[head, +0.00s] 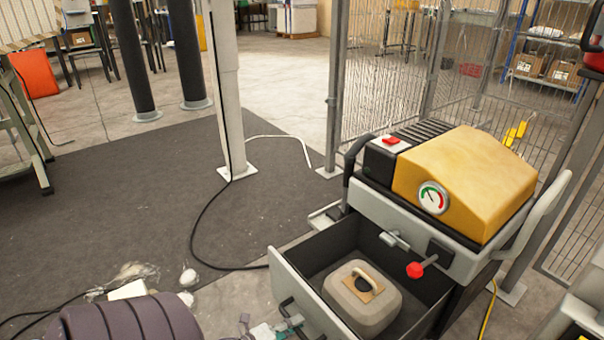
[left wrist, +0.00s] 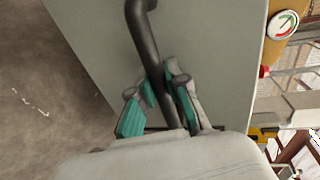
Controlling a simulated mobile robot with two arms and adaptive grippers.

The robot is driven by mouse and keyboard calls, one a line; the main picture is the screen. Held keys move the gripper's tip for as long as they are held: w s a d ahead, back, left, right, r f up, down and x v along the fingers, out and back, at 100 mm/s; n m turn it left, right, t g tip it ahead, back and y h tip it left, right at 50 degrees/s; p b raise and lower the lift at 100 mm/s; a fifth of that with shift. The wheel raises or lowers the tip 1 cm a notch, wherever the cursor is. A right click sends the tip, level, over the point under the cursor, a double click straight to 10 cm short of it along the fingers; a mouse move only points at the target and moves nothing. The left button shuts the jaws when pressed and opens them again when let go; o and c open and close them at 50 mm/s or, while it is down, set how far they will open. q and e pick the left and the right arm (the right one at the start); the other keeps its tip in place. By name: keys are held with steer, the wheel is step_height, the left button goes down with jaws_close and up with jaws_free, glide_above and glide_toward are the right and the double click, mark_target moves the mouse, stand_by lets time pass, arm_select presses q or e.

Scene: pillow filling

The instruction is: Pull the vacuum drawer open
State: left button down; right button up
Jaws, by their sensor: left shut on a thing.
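The vacuum drawer (head: 311,291) stands pulled out from the front of the machine with the yellow lid (head: 465,180). Its dark inside shows, and a grey block with a tan loop handle (head: 362,296) lies in it. My left gripper (head: 272,327) is at the drawer's front, at the bottom edge of the head view. In the left wrist view, its teal-padded fingers (left wrist: 160,105) are on either side of the black drawer handle (left wrist: 144,40), shut on it. The grey drawer front (left wrist: 90,50) lies behind the handle. My right gripper is not in view.
A red-tipped lever (head: 415,270) sticks out above the drawer. A dark purple ribbed thing (head: 130,320) is at the bottom left, near white fluff (head: 188,277). A black cable (head: 205,220) crosses the floor mat. Mesh fencing (head: 385,75) stands behind the machine.

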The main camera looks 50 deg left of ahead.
arm_select(q)
steer(key=shift+s+d, duration=0.1)
steer(key=c, duration=1.1)
jaws_free()
steer(key=shift+c, duration=0.2)
steer(key=v, duration=1.2)
